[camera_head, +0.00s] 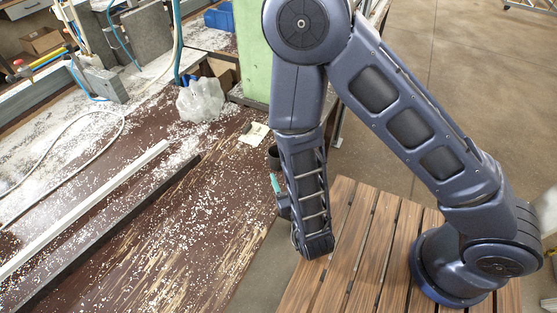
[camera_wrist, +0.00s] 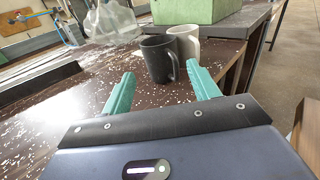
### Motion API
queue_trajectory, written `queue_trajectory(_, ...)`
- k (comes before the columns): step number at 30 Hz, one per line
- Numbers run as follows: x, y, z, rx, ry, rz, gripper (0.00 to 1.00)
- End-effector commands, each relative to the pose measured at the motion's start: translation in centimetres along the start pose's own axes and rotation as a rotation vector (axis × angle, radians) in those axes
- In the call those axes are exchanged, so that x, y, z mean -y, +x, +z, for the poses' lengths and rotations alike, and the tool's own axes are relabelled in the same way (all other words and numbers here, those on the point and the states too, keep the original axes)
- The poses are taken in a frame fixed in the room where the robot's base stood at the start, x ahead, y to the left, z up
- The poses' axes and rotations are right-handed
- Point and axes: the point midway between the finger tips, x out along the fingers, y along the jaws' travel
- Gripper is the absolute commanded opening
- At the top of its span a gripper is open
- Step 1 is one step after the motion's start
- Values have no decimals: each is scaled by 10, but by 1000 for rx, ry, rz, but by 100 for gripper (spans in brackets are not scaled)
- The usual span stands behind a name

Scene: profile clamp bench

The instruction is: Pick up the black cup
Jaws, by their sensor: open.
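The black cup (camera_wrist: 157,58) stands upright on the brown bench top in the wrist view, its handle toward the right. In the head view the black cup (camera_head: 273,157) is mostly hidden behind my arm, at the bench's right edge. My gripper (camera_wrist: 160,70) is open, with teal fingers pointing toward the cup. In the image the cup appears between the two fingertips, slightly beyond them. I cannot tell the exact gap. In the head view only a teal finger (camera_head: 276,183) of the gripper shows beside my arm.
A white cup (camera_wrist: 187,42) stands right behind the black cup, seemingly close to it. A green block (camera_wrist: 195,10) is behind both. A clear plastic bag (camera_head: 200,100) lies farther left. Long metal profiles (camera_head: 90,210) lie at left. The bench front is clear except for scattered chips.

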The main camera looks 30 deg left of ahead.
Motion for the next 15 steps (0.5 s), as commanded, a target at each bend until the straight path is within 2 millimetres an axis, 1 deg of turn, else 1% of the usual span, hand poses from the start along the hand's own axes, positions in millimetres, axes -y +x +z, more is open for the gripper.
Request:
queue_trajectory(11, 0, 32, 0, 0, 0, -2, 60)
queue_trajectory(15, 2, 51, 0, 2, -1, -4, 60)
